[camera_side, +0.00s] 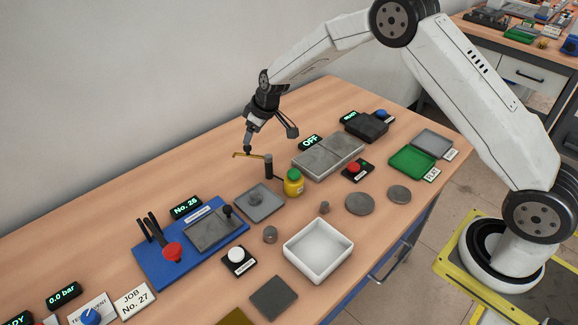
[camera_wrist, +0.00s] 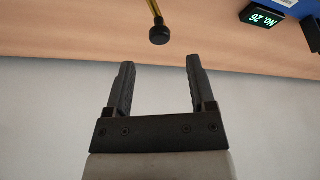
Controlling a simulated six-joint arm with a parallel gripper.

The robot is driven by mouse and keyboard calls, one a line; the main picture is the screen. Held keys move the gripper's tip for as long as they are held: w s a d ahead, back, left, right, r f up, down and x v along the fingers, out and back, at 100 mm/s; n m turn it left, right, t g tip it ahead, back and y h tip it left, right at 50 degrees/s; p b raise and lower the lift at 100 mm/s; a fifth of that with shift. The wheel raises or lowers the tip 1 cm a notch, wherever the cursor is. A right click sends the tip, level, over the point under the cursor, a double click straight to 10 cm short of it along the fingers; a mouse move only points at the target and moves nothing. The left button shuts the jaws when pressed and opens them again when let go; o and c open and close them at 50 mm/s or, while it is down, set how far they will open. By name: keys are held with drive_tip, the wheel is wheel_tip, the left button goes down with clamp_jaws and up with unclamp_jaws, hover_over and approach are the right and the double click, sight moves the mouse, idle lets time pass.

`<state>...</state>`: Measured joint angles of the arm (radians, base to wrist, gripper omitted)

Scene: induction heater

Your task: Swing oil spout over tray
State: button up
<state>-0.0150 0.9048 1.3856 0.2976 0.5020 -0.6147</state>
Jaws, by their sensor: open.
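The thin brass oil spout (camera_side: 250,156) reaches out to the left from the top of a dark post (camera_side: 268,168), beside a yellow oil bottle (camera_side: 293,188) with a green top. In the wrist view, a brass rod (camera_wrist: 154,9) ends in a black knob (camera_wrist: 159,36), just beyond the fingertips and roughly between them. My gripper (camera_wrist: 157,65) is open and empty. In the side view my gripper (camera_side: 248,147) points down at the spout; whether it touches is unclear. A shallow grey tray (camera_side: 271,211) with a small round piece lies in front of the post.
A white open tray (camera_side: 290,250) stands nearer the front. A blue fixture (camera_side: 160,276) with upright black pegs is at left. A grey block (camera_side: 330,154) lies behind right of the bottle. Round discs (camera_side: 360,204) and buttons are scattered around; the back-left table is clear.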

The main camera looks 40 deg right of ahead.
sight(249, 147)
drive_tip(key=shift+x, duration=2.45)
drive_tip(key=shift+c, duration=0.2)
clamp_jaws()
